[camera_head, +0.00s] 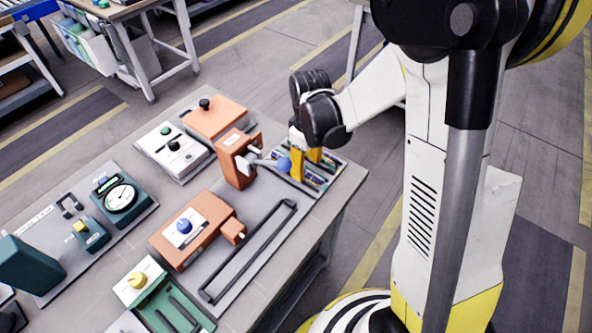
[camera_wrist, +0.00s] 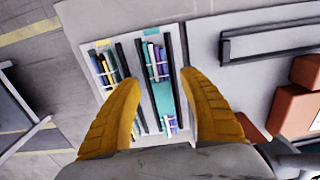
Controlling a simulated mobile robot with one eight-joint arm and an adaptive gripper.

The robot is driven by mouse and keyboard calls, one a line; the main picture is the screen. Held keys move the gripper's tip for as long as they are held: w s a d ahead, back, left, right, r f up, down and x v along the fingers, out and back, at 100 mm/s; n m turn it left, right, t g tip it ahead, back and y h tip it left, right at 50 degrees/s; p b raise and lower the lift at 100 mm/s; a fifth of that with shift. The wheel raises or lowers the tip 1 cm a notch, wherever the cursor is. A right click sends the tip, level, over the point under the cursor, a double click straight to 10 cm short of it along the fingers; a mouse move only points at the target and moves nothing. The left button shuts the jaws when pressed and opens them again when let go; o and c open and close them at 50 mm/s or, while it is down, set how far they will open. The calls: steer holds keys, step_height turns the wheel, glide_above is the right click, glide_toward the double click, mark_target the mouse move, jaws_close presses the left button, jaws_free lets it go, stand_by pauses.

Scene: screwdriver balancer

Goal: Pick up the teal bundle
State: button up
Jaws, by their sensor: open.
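A grey tray (camera_wrist: 131,62) with dark dividers holds banded bundles of thin sticks in teal, purple and yellow. One bundle with teal in it (camera_wrist: 160,66) lies upper middle in the wrist view, with a white band around it. A plain teal patch (camera_wrist: 164,99) shows just below it; I cannot tell whether it is part of that bundle. Another bundle (camera_wrist: 105,70) lies in the left compartment. My gripper (camera_wrist: 158,82) is open, its two yellow fingers apart above the tray with the middle bundles between them. In the head view my gripper (camera_head: 304,163) hides part of the tray (camera_head: 328,182).
An orange block fixture (camera_head: 236,160) with a blue-knobbed lever stands close left of my gripper. A black-handled long bar frame (camera_head: 250,250) lies in front on the grey table. Orange boxes, a gauge and switches fill the left side.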

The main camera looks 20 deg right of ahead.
step_height(320, 180, down, 3)
steer(key=shift+w+r+b, duration=0.1)
steer(key=shift+b, duration=0.3)
steer(key=shift+r, duration=0.1)
jaws_close()
